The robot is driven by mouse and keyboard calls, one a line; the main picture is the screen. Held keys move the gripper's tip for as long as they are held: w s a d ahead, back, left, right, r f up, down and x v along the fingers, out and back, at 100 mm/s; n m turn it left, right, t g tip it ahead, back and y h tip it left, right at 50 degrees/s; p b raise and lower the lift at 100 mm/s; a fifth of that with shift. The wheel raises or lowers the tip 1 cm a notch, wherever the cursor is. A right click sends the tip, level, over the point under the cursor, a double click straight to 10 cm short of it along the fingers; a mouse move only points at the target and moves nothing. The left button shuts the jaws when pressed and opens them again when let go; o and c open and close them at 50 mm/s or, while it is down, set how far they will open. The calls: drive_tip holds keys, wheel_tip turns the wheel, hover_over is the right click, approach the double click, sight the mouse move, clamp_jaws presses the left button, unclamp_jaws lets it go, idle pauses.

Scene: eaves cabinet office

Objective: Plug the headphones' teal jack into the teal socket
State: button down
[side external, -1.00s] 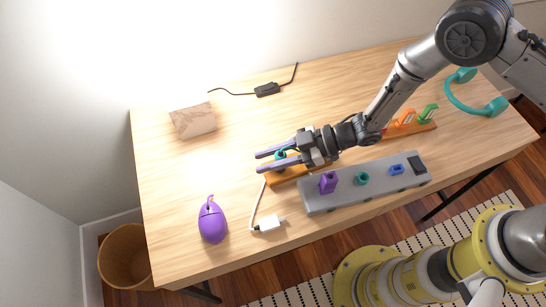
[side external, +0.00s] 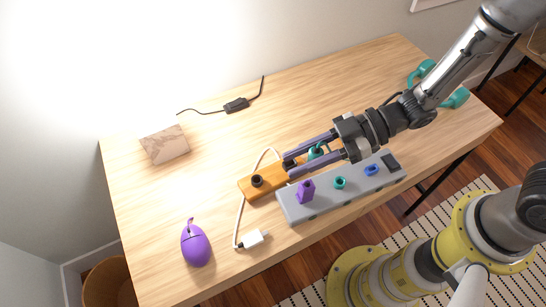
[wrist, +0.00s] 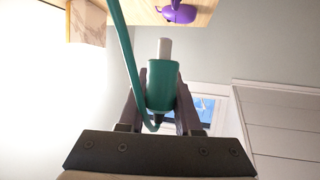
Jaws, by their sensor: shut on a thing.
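My gripper (side external: 304,161) is shut on the teal jack (side external: 316,150), just behind the grey socket strip. In the wrist view the teal jack (wrist: 162,85) sits between my fingers with its silver tip (wrist: 165,49) pointing away from the palm. A teal cable (wrist: 123,50) runs beside it. The teal socket (side external: 340,183) is a round ring on top of the grey strip (side external: 325,199), to the right of and nearer than my fingertips. It looks empty. The teal headphones (side external: 456,98) lie at the right end of the desk, partly hidden by my arm.
On the strip are a purple plug (side external: 306,190), a blue socket (side external: 371,170) and a black switch (side external: 390,161). A white cable and plug (side external: 251,239), purple mouse (side external: 196,244), box (side external: 165,145) and black adapter (side external: 237,105) lie around.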

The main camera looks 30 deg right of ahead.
drive_tip(key=shift+s+d+r, duration=0.45)
drive_tip(key=shift+s+d, duration=0.1)
drive_tip(key=shift+d, duration=0.05)
drive_tip(key=shift+s+d+f, duration=0.1)
drive_tip(key=shift+s+d, duration=0.25)
drive_tip(key=shift+s, duration=0.15)
drive_tip(key=w+d+f+m+t, duration=0.1)
drive_tip(key=d+f, duration=0.2)
drive_tip(key=d, duration=0.3)
drive_tip(key=shift+d+f+m+t+h, duration=0.2)
drive_tip(key=shift+m+t+h, duration=0.1)
drive_tip(key=shift+t, duration=0.1)
drive_tip(key=shift+a, duration=0.1)
drive_tip(key=shift+f, duration=2.85)
drive_tip(key=shift+f, duration=1.35)
